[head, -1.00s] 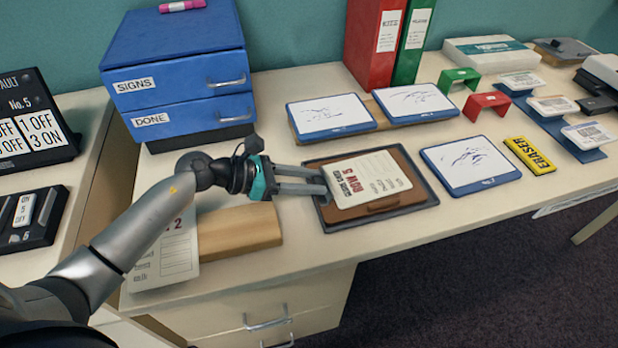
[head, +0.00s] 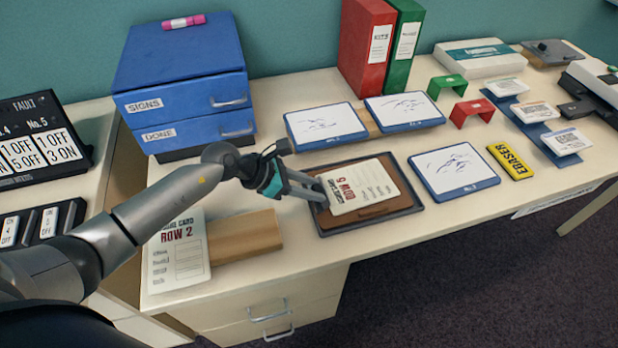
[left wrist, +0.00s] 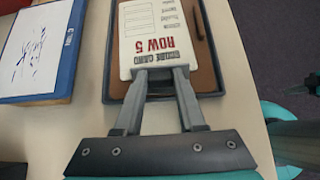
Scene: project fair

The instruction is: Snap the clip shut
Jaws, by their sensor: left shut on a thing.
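The clipboard is a brown board (head: 385,181) on a dark tray-like base (head: 414,206), with a white ROW 5 score card (head: 352,186) lying on it. The clip itself is hard to make out at the card's heading end, behind my fingertips. My left gripper (head: 318,189) reaches in from the left to that end. In the left wrist view its fingers (left wrist: 165,74) come together over the heading edge of the card (left wrist: 160,25). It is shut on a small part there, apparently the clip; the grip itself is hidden.
A ROW 2 card (head: 178,252) and a wooden block (head: 243,236) lie left of the clipboard. Blue-framed boards (head: 453,170) stand behind and right of it, with an eraser (head: 510,161) beyond. Blue drawers (head: 185,88) stand at the back left. The front strip of desk is clear.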

